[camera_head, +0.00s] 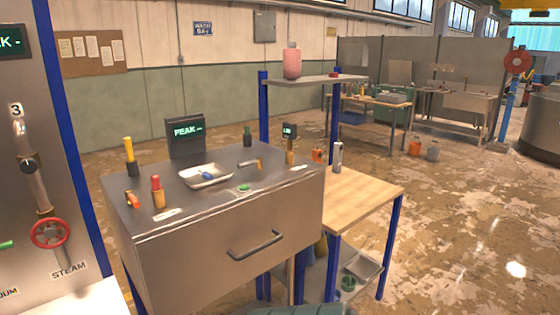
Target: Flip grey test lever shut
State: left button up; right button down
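I cannot pick out a grey test lever for certain. A metal bench (200,260) with a drawer handle (256,246) stands in front of me. On its top are a yellow-and-black upright piece (129,156), a red-tipped piece (156,190), a small orange-handled piece (132,199) and a bent tap-like piece (250,163). A display (185,136) reading "PEAK" stands at its back. At the left, a grey panel (60,180) carries a pipe fitting (30,170) under the number 3 and a red wheel (50,233) above "STEAM". Neither gripper is in view.
A metal tray (218,179) with a blue item lies on the bench. A wooden-topped table (365,198) adjoins it at the right, with a silver bottle (337,156). A shelf (300,81) stands behind. The floor (455,240) at the right is open.

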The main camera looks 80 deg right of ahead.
aim_at(246, 164)
jog(key=z, duration=0.45)
jog(key=l+z, duration=0.1)
jog(key=z, duration=0.85)
jog(key=l+z, duration=0.1)
jog(key=z, duration=0.8)
jog(key=i, duration=0.05)
